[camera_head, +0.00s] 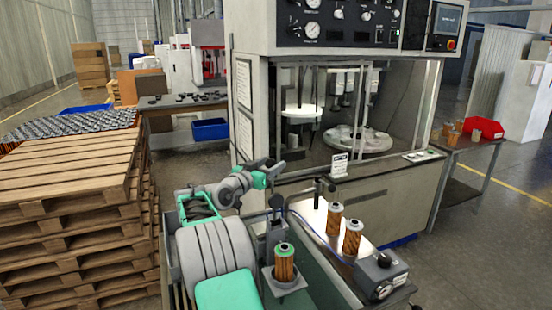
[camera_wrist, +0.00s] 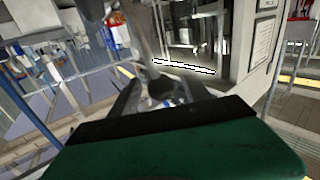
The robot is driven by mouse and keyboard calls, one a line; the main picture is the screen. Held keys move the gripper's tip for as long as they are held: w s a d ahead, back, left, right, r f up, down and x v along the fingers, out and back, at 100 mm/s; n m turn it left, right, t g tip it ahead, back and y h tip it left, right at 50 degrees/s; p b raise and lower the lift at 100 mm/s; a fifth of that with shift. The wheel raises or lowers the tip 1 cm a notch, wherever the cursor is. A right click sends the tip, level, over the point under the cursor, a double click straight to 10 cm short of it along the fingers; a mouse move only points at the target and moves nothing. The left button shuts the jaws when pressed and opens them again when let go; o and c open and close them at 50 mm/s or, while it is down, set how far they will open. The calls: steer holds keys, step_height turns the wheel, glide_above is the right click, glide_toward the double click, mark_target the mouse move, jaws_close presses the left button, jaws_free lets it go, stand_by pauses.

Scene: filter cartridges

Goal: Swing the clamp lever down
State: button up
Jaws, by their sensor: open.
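A clamp lever with a black knob (camera_head: 277,202) stands upright at the grey fixture in the head view. Beside it, an orange filter cartridge (camera_head: 285,266) with a green top stands on the fixture's square grey base (camera_head: 289,288). My gripper (camera_head: 276,168) is above and slightly left of the knob; its fingers are small in this view. In the wrist view my gripper (camera_wrist: 160,92) is open, its fingers apart. A dark round knob (camera_wrist: 160,84) shows between them, but I cannot tell whether they touch it.
Two orange cartridges (camera_head: 335,218) (camera_head: 352,238) stand on the bench to the right, near a grey box with a dial (camera_head: 382,275). A black T-shaped post (camera_head: 318,190) rises behind them. A machine cabinet (camera_head: 345,190) stands behind; stacked pallets (camera_head: 70,190) are at left.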

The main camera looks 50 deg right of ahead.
steer(key=d, duration=0.3)
steer(key=shift+d+p, duration=0.15)
steer(key=shift+p, duration=0.2)
steer(key=shift+c, duration=0.4)
jaws_close()
stand_by(0.6)
